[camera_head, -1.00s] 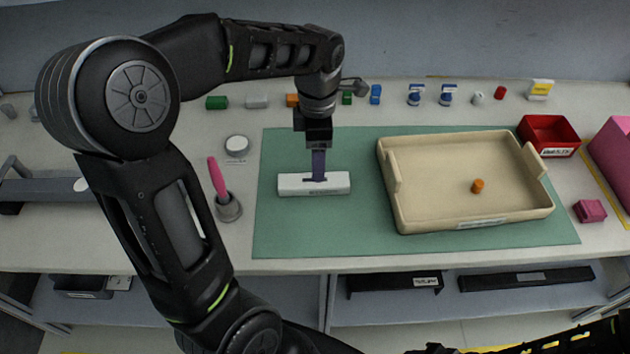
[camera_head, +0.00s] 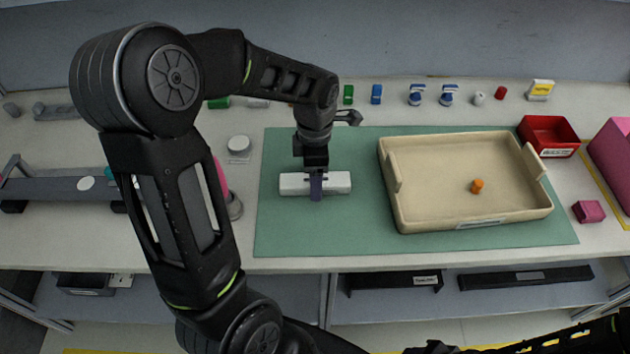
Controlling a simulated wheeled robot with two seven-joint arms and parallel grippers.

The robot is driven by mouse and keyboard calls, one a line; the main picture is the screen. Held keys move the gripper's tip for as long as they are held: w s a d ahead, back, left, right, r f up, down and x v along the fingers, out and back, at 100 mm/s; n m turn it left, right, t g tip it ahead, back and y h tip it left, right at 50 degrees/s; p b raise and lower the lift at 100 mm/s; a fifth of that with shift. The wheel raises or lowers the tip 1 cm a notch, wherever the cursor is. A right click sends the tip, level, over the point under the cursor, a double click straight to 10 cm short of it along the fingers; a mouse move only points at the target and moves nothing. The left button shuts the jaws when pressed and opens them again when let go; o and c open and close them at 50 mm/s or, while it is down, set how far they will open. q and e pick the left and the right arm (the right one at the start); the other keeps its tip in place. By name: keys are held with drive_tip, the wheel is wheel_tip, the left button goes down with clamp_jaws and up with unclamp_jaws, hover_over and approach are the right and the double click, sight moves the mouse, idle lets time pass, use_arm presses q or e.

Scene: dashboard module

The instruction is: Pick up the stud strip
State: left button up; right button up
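A white bar with a slotted top, which looks like the stud strip (camera_head: 338,184), lies flat on the green mat (camera_head: 290,230), left of the beige tray. My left gripper (camera_head: 316,192) points down at the middle of the bar. Its bluish finger covers part of the bar's front face. The far finger is hidden, so I cannot tell whether the gripper is closed on the bar. My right gripper is not clearly in view; only part of that dark arm shows at the bottom right.
The beige tray (camera_head: 430,217) on the mat holds a small orange cylinder (camera_head: 477,186). A red bin (camera_head: 548,133) and a pink block (camera_head: 588,211) stand to the right. A grey cup (camera_head: 236,207) stands left of the mat, partly behind my arm. Several small parts line the back.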

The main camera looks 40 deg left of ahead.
idle(0.5)
use_arm(q)
clamp_jaws()
idle(0.6)
